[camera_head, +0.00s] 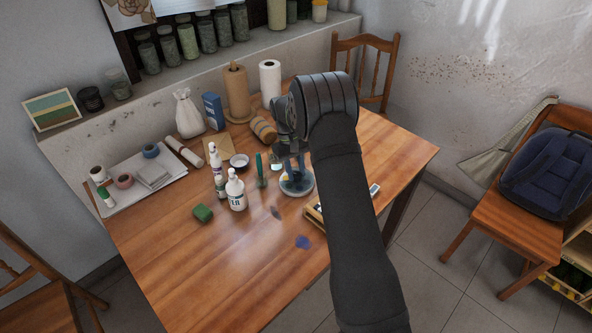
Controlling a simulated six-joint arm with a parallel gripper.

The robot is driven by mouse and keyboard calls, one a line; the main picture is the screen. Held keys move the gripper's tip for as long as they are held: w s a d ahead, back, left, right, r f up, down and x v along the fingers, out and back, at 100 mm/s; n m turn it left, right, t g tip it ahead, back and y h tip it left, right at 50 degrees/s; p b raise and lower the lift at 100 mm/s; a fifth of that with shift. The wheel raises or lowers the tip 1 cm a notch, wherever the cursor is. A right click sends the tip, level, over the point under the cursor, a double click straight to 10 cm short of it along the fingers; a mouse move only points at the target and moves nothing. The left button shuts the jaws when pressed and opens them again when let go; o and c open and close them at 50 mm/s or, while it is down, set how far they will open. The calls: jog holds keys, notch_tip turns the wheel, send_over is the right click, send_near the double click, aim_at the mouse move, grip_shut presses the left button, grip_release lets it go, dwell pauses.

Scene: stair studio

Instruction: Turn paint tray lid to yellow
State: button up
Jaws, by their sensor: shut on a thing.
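The paint tray lid (285,189) appears as a small round grey-blue piece on the wooden table, right under my gripper. My gripper (295,172) points down at it and is shut on its raised middle part. My arm comes from the lower right and covers the area right of the lid. The fingers hide the middle of the lid. No yellow mark can be made out on it, and which colour it faces cannot be told.
Left of the lid stand a green upright item (260,170), white bottles (236,194) and a small dish (239,161). A shallow box (315,217) is partly behind my arm. The table's front left is clear.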

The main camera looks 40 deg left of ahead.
dwell(0.3)
jog(key=o, duration=1)
jog(key=shift+c, duration=0.2)
jog(key=v, duration=1.7)
jog(key=shift+a, duration=0.15)
jog(key=shift+r, duration=0.15)
